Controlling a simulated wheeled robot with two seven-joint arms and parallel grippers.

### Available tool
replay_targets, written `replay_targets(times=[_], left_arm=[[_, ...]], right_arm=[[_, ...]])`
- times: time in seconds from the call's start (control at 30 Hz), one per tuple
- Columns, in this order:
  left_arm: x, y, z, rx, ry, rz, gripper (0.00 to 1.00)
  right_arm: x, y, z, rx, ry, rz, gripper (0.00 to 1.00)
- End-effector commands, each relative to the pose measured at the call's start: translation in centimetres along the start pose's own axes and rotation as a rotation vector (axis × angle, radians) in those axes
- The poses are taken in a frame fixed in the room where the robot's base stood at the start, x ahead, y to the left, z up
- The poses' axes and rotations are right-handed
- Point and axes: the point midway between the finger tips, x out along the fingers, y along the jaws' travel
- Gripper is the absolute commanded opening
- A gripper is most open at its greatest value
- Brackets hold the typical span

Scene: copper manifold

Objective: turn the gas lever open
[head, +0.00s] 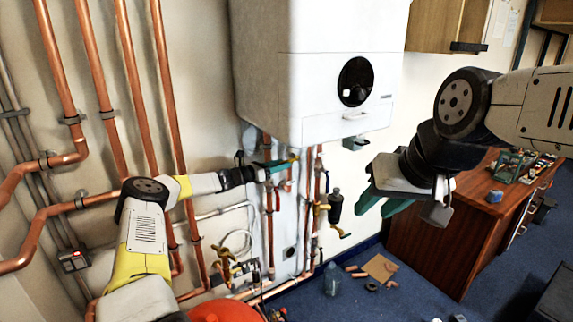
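Copper pipes with small valves run below the white boiler (318,70). I cannot tell for certain which one is the gas lever. My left gripper (289,163), with teal fingertips, reaches in from the left to the pipes just under the boiler, above both yellow parts. Its fingertips are small and overlap the pipes, so their opening and any contact are unclear. My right gripper (383,204) hangs right of the pipes, its teal fingers apart and empty.
Large copper pipes (130,90) line the left wall. A wooden desk (428,235) with items on top stands at the right. A bottle (332,280) and a cardboard piece (380,268) lie on the blue floor. A red round object (222,312) is at the bottom.

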Motion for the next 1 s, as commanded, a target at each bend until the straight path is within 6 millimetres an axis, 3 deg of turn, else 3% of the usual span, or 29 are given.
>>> replay_targets(times=[0.2, 0.47, 0.5, 0.7, 1.0], left_arm=[[2.1, 0.0, -0.1, 0.001, 0.001, 0.0, 0.39], [2.3, 0.0, 0.0, 0.001, 0.001, -0.001, 0.39], [2.3, 0.0, 0.0, 0.001, 0.001, -0.001, 0.37], [2.2, 0.0, 0.0, 0.002, 0.001, -0.001, 0.0], [2.2, 0.0, 0.0, 0.002, 0.001, 0.0, 0.0]], right_arm=[[0.0, 0.0, 0.0, 0.0, 0.0, 0.0, 0.36], [0.0, 0.0, 0.0, 0.0, 0.0, 0.0, 0.36], [0.0, 0.0, 0.0, 0.0, 0.0, 0.0, 0.36], [0.0, 0.0, 0.0, 0.0, 0.0, 0.0, 0.36], [0.0, 0.0, 0.0, 0.0, 0.0, 0.0, 0.36]])
